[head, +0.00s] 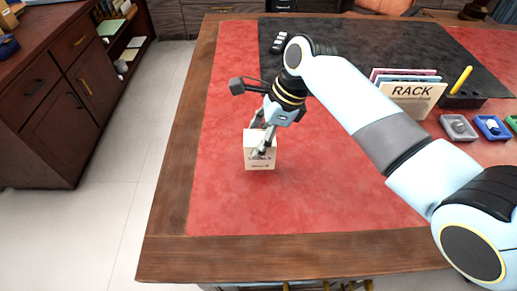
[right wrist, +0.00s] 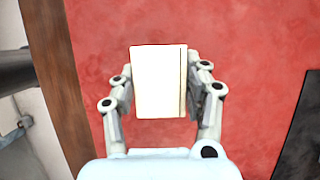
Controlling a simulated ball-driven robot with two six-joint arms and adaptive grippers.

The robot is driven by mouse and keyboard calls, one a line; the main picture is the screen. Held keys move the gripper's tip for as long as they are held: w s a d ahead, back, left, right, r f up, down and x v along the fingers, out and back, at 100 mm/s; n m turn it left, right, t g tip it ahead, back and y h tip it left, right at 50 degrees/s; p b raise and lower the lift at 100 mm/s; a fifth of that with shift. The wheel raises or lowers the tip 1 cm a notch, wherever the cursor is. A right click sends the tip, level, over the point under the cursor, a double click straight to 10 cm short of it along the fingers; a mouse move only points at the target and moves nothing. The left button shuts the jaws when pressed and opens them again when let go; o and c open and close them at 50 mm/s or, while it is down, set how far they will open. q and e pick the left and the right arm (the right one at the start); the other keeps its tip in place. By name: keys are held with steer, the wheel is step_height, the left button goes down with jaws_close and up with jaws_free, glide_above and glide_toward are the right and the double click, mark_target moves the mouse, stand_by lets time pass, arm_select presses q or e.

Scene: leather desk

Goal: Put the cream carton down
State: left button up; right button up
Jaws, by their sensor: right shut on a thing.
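The cream carton (head: 260,161) is a small pale box with dark print on its front. It stands upright over the red leather part of the desk, left of the middle in the head view. My right gripper (head: 264,138) reaches down from above and is shut on it. In the right wrist view the carton (right wrist: 155,80) sits between the two fingers of the right gripper (right wrist: 162,92). I cannot tell for sure whether its base touches the leather. My left gripper is not in view.
The red desk top (head: 320,205) is clear around the carton. A rack sign (head: 408,93), a pen tray (head: 462,100) and small coloured trays (head: 492,127) stand at the right.

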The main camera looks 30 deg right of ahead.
steer(key=shift+a+f, duration=0.15)
steer(key=shift+f, duration=1.95)
steer(key=o, duration=1.2)
steer(key=shift+f, duration=0.1)
